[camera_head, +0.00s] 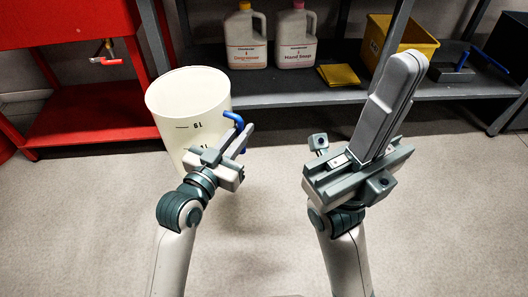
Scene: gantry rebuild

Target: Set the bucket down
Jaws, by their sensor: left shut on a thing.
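A cream-white bucket (185,105) with dark volume marks on its side is in the head view, left of centre. Its open top faces up and away, so it looks tilted in this view. A blue handle (234,119) is on its right side. My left gripper (236,137) is shut on the blue handle. The gripper and wrist hide the lower part of the bucket, and I cannot tell whether its base touches the floor. My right gripper (398,92) is right of centre, apart from the bucket, with its long fingers together and nothing between them.
A red cabinet (88,112) stands close on the bucket's left. A dark shelf (300,92) behind holds two white jugs (246,40) (297,38), yellow cloths (340,75) and a yellow bin (408,38). The pale floor (270,200) between my arms is clear.

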